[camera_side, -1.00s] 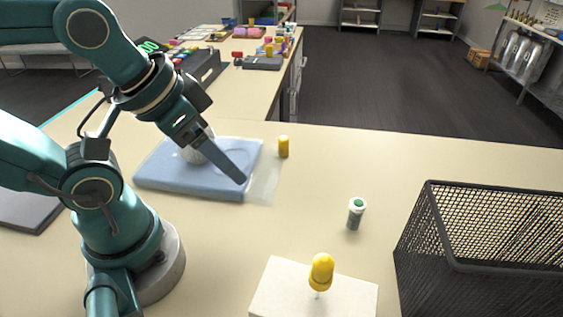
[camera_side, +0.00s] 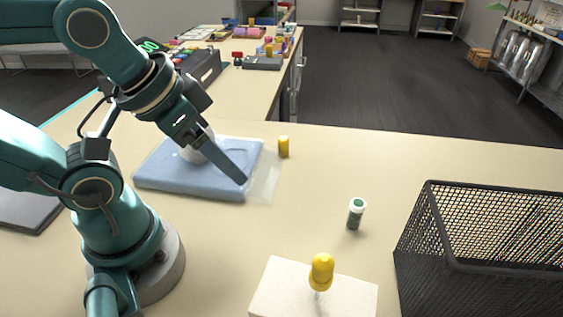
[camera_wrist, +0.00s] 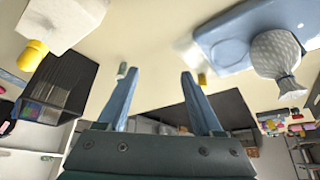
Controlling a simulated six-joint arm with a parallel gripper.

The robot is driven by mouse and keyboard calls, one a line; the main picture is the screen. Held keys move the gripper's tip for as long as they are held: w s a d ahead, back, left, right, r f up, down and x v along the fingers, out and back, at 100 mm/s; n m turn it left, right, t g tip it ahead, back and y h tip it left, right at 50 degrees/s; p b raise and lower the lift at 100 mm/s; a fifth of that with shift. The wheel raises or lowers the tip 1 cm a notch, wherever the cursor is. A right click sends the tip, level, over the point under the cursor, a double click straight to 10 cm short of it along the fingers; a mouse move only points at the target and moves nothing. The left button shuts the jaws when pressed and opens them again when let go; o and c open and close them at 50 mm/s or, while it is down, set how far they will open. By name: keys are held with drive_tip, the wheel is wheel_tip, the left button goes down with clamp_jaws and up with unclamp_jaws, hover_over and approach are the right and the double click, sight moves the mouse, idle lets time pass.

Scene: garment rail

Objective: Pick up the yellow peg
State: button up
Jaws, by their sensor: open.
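A short yellow cylinder (camera_side: 283,147) stands upright on the table beside the blue slab; it also shows in the wrist view (camera_wrist: 202,79). A second yellow piece (camera_side: 321,270), with a rounded top and a thin pin below, stands on a white block (camera_side: 275,288); it shows at the upper left of the wrist view (camera_wrist: 32,55). I cannot tell from looks alone which is called the peg. My gripper (camera_side: 243,181) is open and empty, tilted down over the blue slab's right edge, apart from both yellow pieces. Its two fingers (camera_wrist: 158,74) show spread in the wrist view.
A blue slab (camera_side: 185,185) carries a whitish ribbed item (camera_wrist: 275,53), mostly hidden by my gripper in the side view. A green-capped vial (camera_side: 356,214) stands mid-table. A black mesh basket (camera_side: 430,265) stands at the right. The table between slab and vial is clear.

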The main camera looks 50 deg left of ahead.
drive_tip(key=w+a+m+g+y, duration=0.1)
drive_tip(key=w+a+m+y, duration=0.2)
drive_tip(key=a+m+y, duration=0.45)
drive_tip(key=m+t+y, duration=0.2)
drive_tip(key=m+y, duration=0.2)
drive_tip(key=m, duration=1.1)
hover_over(284, 144)
drive_tip(key=s+d, duration=0.1)
drive_tip(key=d, duration=0.1)
wheel_tip(284, 144, down, 8)
drive_tip(key=shift+m, duration=0.85)
drive_tip(key=f, duration=0.3)
drive_tip(key=d+f, duration=0.1)
drive_tip(key=shift+s+f, duration=0.3)
drive_tip(key=shift+s, duration=0.1)
drive_tip(key=shift+a+f, duration=0.2)
drive_tip(key=shift+f, duration=0.05)
drive_tip(key=shift+t, duration=0.3)
drive_tip(key=shift+x, duration=2.3)
